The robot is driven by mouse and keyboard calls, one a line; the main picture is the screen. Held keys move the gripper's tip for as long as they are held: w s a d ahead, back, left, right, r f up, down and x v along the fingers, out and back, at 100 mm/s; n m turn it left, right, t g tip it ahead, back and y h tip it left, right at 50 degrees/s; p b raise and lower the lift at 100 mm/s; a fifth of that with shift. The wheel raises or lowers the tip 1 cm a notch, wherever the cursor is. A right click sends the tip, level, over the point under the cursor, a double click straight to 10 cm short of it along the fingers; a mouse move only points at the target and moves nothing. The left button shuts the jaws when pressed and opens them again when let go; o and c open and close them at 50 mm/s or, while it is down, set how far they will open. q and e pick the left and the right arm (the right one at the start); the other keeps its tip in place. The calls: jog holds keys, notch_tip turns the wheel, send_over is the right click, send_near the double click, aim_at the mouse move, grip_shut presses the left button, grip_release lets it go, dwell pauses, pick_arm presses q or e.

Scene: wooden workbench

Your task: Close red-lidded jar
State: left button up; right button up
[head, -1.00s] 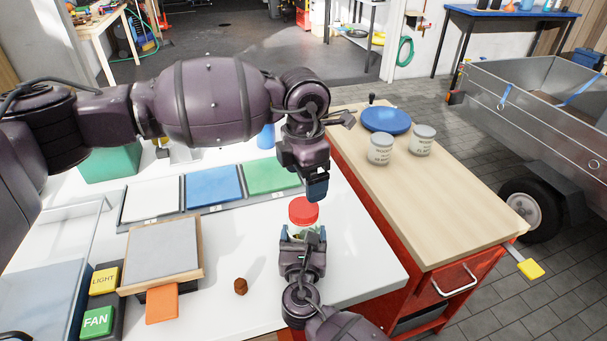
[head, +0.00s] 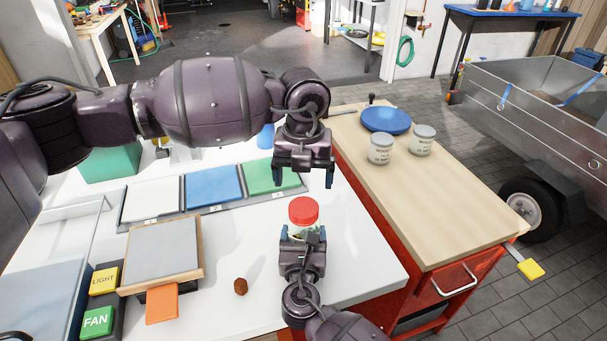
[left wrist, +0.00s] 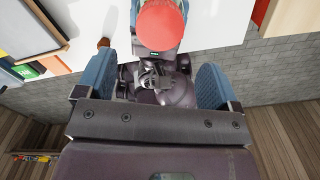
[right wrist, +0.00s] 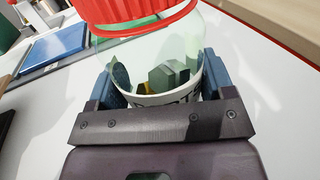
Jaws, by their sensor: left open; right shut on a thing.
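The red-lidded jar stands on the white bench top, with its red lid (head: 303,210) on top in the head view. In the right wrist view its clear body (right wrist: 150,62) shows small dark, grey and yellow pieces inside. My right gripper (head: 303,240) is shut on the jar's body from the near side. My left gripper (head: 303,180) is open and empty above and behind the jar, pointing down. In the left wrist view the red lid (left wrist: 160,25) lies between and beyond its two blue fingers. I cannot tell whether the lid is tight.
A small brown object (head: 240,286) lies left of my right gripper. White, blue and green panels (head: 213,187) lie left of the jar. A tilted grey board (head: 162,252) and LIGHT and FAN buttons (head: 97,322) are further left. Two grey-lidded jars (head: 380,149) stand on the wooden top.

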aim_at(304, 207)
pick_arm(q)
jog(key=shift+f, duration=0.1)
jog(key=shift+f, duration=3.95)
